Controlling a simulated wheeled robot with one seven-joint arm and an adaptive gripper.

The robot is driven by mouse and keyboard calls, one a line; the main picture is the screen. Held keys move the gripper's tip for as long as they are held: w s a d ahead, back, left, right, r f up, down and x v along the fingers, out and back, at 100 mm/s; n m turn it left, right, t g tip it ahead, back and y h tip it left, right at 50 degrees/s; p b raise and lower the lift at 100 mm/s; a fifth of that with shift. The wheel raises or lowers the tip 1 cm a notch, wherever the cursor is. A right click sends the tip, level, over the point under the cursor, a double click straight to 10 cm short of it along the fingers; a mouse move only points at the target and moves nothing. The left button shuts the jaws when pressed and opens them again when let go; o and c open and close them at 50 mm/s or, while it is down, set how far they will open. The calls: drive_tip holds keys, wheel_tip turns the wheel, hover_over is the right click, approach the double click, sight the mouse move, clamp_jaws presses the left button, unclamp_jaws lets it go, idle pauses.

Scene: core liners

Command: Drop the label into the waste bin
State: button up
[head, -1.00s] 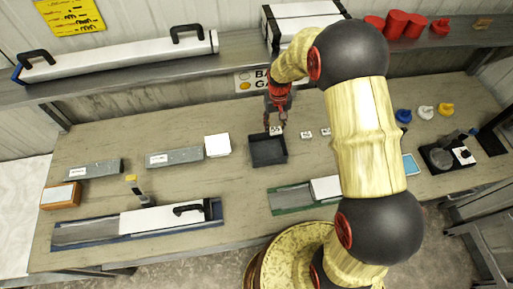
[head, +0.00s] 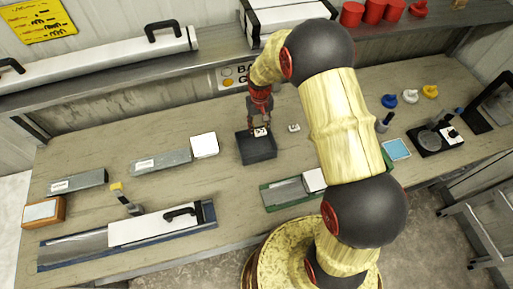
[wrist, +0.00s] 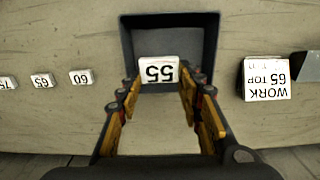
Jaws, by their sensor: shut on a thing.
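A small white label (wrist: 158,70) marked "55" is held between the fingertips of my gripper (wrist: 158,88) in the wrist view. The label also shows in the head view (head: 260,132), at the tips of my red gripper (head: 261,122). The dark open-topped waste bin (head: 257,152) stands on the bench. In the wrist view the bin (wrist: 127,48) lies behind the label, which overlaps the bin's opening near one edge. The exact height of the label above the rim cannot be told.
More white labels (wrist: 41,81) lie on the bench beside the bin. A white block (head: 204,145) marked "WORK TOP 65" stands on the bin's other side. A shelf (head: 120,75) runs along the back. Bare bench (head: 225,185) lies in front of the bin.

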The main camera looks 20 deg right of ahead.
drive_tip(key=o, duration=1.5)
drive_tip(key=shift+r, duration=0.1)
wheel_tip(320, 180, up, 12)
drive_tip(key=shift+f, duration=0.1)
drive_tip(key=s+r+t+b, duration=0.2)
drive_tip(key=s+b, duration=0.3)
drive_tip(key=s, duration=0.4)
drive_tip(key=s+r+t+b, duration=0.1)
drive_tip(key=s+r+b, duration=0.2)
drive_tip(key=s, duration=0.7)
drive_tip(key=s+r+t+b, duration=0.2)
drive_tip(key=s+r+b, duration=0.1)
drive_tip(key=s+b, duration=0.4)
drive_tip(key=shift+s+t, duration=0.3)
drive_tip(key=shift+s, duration=1.05)
